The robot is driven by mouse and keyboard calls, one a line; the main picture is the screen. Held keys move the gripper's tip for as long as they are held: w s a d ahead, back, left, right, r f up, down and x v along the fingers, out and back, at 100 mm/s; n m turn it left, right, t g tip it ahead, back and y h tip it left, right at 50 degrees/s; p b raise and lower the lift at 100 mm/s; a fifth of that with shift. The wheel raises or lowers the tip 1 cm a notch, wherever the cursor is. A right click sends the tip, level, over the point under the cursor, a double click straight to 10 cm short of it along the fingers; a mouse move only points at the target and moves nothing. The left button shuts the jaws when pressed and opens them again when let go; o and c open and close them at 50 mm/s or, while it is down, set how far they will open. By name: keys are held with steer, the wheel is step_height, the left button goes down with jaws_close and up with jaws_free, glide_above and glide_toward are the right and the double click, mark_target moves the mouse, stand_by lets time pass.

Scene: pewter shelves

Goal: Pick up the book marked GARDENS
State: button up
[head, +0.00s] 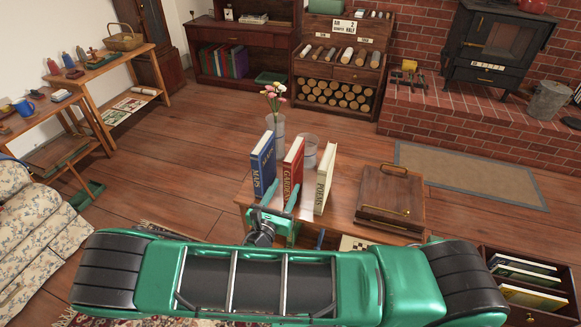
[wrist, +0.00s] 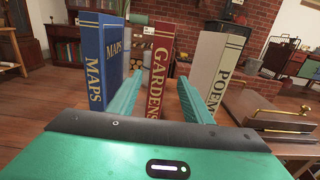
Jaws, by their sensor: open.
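The red book marked GARDENS (head: 292,168) stands upright on a low wooden table (head: 342,217), between two other books. It also shows in the wrist view (wrist: 160,70), its spine facing me. My gripper (head: 283,200) is open at the front of this book. In the wrist view its two green fingers (wrist: 160,96) sit to the left and right of the red spine, with gaps visible on both sides. The fingertips' exact depth along the book is hard to tell.
The blue MAPS book (head: 263,163) stands close left and the cream POEMS book (head: 325,178) close right. Behind them are a vase with flowers (head: 276,130) and a grey container (head: 308,150). A wooden box (head: 390,195) with a brass handle lies right.

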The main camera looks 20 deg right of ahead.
mark_target(287, 182)
steer(key=x, duration=0.4)
steer(key=shift+w, duration=0.4)
steer(key=x, duration=0.6)
steer(key=shift+w+d+f, duration=0.15)
steer(key=shift+c, duration=0.3)
jaws_close()
